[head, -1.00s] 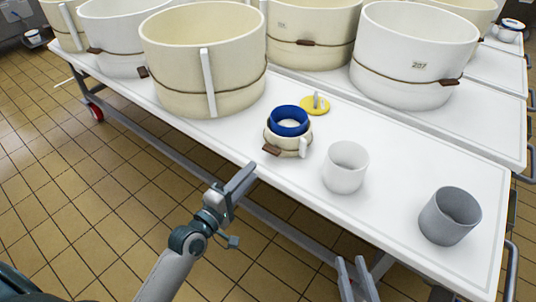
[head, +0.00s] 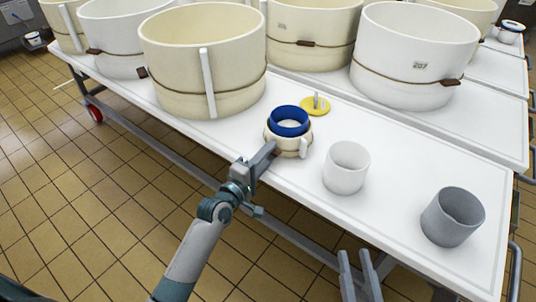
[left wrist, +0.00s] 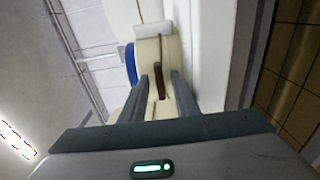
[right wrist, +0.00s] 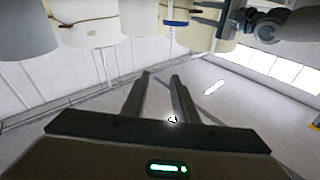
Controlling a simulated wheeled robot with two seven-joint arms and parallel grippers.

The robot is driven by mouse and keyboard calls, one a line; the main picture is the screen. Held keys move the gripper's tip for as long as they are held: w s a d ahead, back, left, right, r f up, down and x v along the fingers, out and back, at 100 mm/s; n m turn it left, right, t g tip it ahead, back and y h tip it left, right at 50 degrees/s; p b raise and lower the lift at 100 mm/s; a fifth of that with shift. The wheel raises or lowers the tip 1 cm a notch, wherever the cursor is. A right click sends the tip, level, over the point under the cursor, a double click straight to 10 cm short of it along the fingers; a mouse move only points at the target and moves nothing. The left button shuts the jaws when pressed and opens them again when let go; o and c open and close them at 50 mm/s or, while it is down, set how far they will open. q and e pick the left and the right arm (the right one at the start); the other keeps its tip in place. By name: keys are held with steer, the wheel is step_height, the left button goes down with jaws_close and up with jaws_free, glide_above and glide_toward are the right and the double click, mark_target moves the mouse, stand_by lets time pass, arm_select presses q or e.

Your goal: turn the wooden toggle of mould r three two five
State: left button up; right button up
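A small cream mould (head: 279,138) with a blue ring (head: 290,121) in its top stands near the table's front edge. No number is legible on it. In the left wrist view, its brown wooden toggle (left wrist: 160,80) shows against the cream wall (left wrist: 148,52). My left gripper (head: 270,155) is at the mould's front left side in the head view and mostly hides the toggle there. In the left wrist view its two fingers are apart, with the toggle between them; contact cannot be told. My right gripper (head: 358,262) is open and empty, low in front of the table.
A white cup (head: 346,168) and a grey cup (head: 452,218) stand right of the mould on the white table (head: 400,160). A yellow disc with an upright handle (head: 315,106) lies behind it. Large vats, one marked 207 (head: 405,75), stand behind. Tiled floor lies in front.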

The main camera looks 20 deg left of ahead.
arm_select(q)
jaws_close()
steer(key=m+p, duration=0.3)
steer(key=shift+r+m, duration=0.15)
steer(key=shift+m, duration=0.15)
steer(key=m+p, duration=0.2)
steer(key=m, duration=0.1)
steer(key=shift+m+p, duration=0.3)
steer(key=shift+p, duration=0.1)
arm_select(e)
steer(key=s+d+f+g+h, duration=0.2)
steer(key=s+d+f+g, duration=0.1)
steer(key=f+g, duration=0.4)
steer(key=s+d+f+g+h, duration=0.2)
steer(key=f+g, duration=0.2)
steer(key=f, duration=0.5)
arm_select(q)
steer(key=m+p, duration=0.3)
steer(key=m, duration=0.2)
steer(key=m+p, duration=0.2)
steer(key=m, duration=0.1)
steer(key=shift+m+p, duration=0.55)
steer(key=shift+m, duration=0.95)
arm_select(e)
steer(key=s+d+m+g+h, duration=0.1)
steer(key=s+d+g, duration=0.3)
steer(key=d, duration=0.4)
steer(key=shift+s+d+f+g+h, duration=0.25)
steer(key=shift+s+f+h, duration=0.2)
steer(key=shift+s+h, duration=0.4)
